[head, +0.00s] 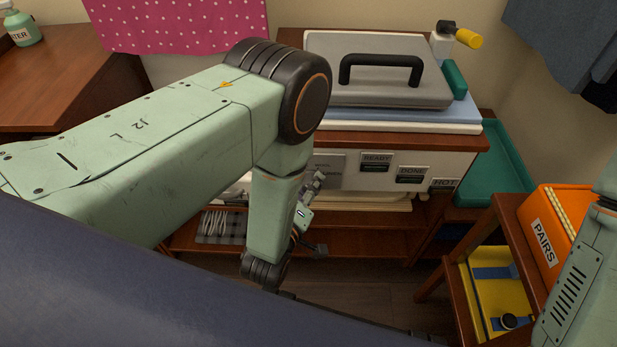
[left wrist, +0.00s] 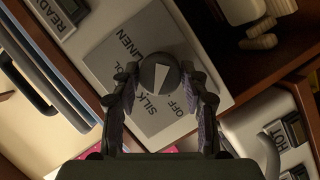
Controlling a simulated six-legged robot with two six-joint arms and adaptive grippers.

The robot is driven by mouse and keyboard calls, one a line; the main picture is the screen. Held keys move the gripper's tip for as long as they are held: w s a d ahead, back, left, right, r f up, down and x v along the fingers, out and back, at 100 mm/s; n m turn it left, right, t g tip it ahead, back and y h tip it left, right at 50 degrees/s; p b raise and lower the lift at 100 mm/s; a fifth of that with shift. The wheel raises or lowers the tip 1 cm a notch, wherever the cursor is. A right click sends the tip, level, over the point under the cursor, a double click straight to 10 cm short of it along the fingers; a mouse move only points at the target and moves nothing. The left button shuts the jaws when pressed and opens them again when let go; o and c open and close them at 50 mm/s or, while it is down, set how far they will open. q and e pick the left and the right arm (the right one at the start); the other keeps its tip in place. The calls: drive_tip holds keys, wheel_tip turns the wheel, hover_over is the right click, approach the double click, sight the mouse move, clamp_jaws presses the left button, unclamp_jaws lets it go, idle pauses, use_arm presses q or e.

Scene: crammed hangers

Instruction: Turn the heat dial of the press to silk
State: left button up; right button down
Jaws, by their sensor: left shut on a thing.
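The press (head: 395,103), with a grey lid and a black handle, stands on a wooden cabinet at the back in the head view. Its heat dial (left wrist: 161,74) is a dark round knob with a white wedge mark, on a grey plate (left wrist: 120,58). The plate reads LINEN, SILK and OFF, and one label is partly hidden. The wedge appears to narrow toward the SILK side. My left gripper (left wrist: 161,80) has a finger on either side of the dial and is shut on it. In the head view my arm hides the dial. My right gripper is out of view.
READY, DONE and HOT labels (head: 410,174) sit on the press front, right of the dial plate. A wooden shelf with an orange PAIRS bin (head: 545,250) and a yellow tray (head: 480,300) stands at the right. A low shelf below holds a grey rack (head: 214,227).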

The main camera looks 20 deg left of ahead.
use_arm(q)
drive_tip(key=shift+w+r+m+g+y+p, duration=0.15)
drive_tip(key=shift+m+y+p, duration=0.1)
drive_tip(key=shift+m+p, duration=0.3)
drive_tip(key=shift+r+m+g+y+p, duration=0.15)
drive_tip(key=shift+m+y+p, duration=0.1)
drive_tip(key=shift+m+p, duration=0.3)
drive_tip(key=shift+f, duration=0.1)
drive_tip(key=o, duration=1)
drive_tip(key=shift+f, duration=0.1)
drive_tip(key=shift+o, duration=0.8)
